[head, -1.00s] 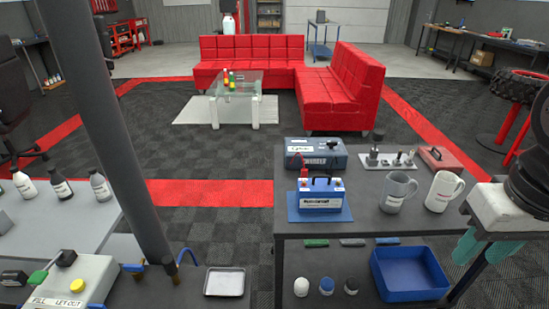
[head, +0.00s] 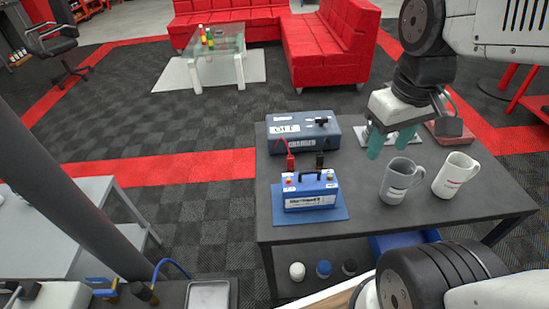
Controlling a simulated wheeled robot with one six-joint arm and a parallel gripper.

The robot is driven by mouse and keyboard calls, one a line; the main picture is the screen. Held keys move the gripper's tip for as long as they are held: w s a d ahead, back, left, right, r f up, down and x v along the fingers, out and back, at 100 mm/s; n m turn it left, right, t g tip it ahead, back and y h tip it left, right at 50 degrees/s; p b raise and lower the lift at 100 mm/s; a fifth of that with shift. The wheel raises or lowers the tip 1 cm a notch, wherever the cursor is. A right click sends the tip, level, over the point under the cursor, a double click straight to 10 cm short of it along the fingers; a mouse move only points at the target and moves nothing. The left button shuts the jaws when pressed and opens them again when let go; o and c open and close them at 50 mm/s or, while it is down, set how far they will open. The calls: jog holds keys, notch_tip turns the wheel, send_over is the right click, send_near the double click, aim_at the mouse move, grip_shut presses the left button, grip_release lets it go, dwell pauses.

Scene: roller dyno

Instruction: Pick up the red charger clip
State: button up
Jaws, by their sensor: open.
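The red charger clip (head: 291,163) stands upright in front of the left part of the blue-grey charger (head: 291,144), with a red lead running from it. A black clip (head: 320,160) is a little to its right. The blue battery (head: 311,203) with a dark handle sits on a blue mat (head: 343,213) in front of the clips. My gripper (head: 390,146), with teal fingers, points down above the table, to the right of the clips and behind the grey mug. Its fingers are apart with nothing between them. It does not touch the red clip.
A grey mug (head: 398,183) and a white mug (head: 455,176) stand on the dark table (head: 410,222). A red box (head: 450,131) lies behind them. My gripper partly hides a light holder (head: 368,136). Caps and a blue bin (head: 392,243) are on the lower shelf.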

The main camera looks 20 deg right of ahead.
jog(key=w+a+f, duration=0.2)
jog(key=w, duration=0.4)
jog(key=w+a+f, duration=0.1)
jog(key=w+f, duration=0.1)
jog(key=w, duration=0.4)
jog(key=m+g, duration=0.1)
jog(key=m, duration=0.1)
send_over(290, 160)
jog(key=w, duration=0.1)
jog(key=f, duration=1.4)
jog(key=shift+w+d, duration=0.2)
jog(key=shift+d, duration=0.1)
notch_tip(290, 160, down, 7)
jog(key=shift+f, duration=0.45)
jog(key=shift+c, duration=0.3)
grip_shut()
